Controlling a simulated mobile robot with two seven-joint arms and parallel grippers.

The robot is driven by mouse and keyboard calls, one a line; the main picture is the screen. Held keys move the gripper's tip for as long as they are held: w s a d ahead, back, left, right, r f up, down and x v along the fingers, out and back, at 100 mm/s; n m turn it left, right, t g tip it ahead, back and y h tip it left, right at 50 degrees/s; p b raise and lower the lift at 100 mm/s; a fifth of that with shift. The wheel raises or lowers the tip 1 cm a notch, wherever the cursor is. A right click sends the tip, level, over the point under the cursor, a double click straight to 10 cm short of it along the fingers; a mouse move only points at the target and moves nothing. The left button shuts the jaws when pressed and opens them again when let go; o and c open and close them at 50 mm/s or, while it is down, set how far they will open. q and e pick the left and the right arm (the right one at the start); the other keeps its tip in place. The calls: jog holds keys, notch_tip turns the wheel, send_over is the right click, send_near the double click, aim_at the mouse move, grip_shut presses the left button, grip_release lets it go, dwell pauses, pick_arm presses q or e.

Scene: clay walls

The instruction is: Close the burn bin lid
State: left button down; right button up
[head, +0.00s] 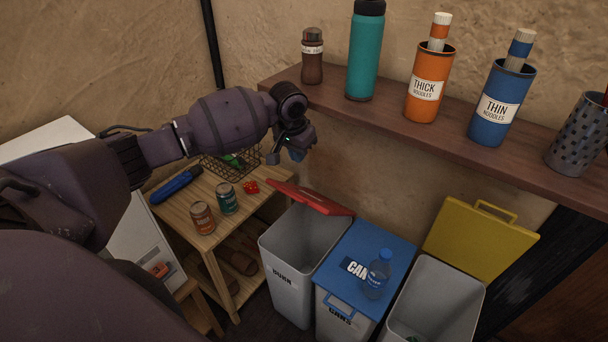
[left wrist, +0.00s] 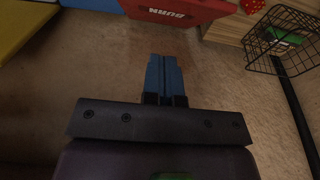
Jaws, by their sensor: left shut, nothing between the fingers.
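The burn bin (head: 290,270) is a grey bin with "BURN" on its front, left of the cans bin. Its red lid (head: 312,198) stands open, tilted up at the bin's back edge toward the wall. The lid also shows at the top of the left wrist view (left wrist: 178,10), with its lettering upside down. My left gripper (head: 290,152) is above and behind the lid, near the wall and below the shelf, apart from the lid. In the left wrist view its blue fingers (left wrist: 164,75) are together with nothing between them. My right gripper is in neither view.
The cans bin's blue lid (head: 390,250) is shut with a water bottle (head: 377,275) on it. The yellow lid (head: 480,240) stands open. A wooden shelf (head: 390,125) holds bottles and noodle canisters. A wooden table (head: 180,215) holds cans and a wire basket (head: 228,165).

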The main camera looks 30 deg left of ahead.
pick_arm(q)
jog(key=b, duration=0.2)
send_over(296, 198)
jog(key=w, duration=0.3)
notch_tip(296, 198, down, 10)
jog(key=shift+d+r, duration=0.1)
jog(key=shift+d, duration=0.05)
jog(key=shift+s+f+p, duration=0.6)
jog(key=shift+s+f, duration=1.1)
jog(key=shift+f, duration=0.25)
jog(key=s+f+t+b, duration=0.4)
jog(key=s+f, duration=0.2)
jog(key=f, duration=0.6)
jog(key=s+a+f+t+b, duration=0.1)
jog(key=s+f+t+b, duration=0.2)
jog(key=f, duration=1)
jog(key=shift+s+f+t+b, duration=0.2)
jog(key=shift+s+t+b, duration=0.2)
jog(key=shift+s, duration=1.15)
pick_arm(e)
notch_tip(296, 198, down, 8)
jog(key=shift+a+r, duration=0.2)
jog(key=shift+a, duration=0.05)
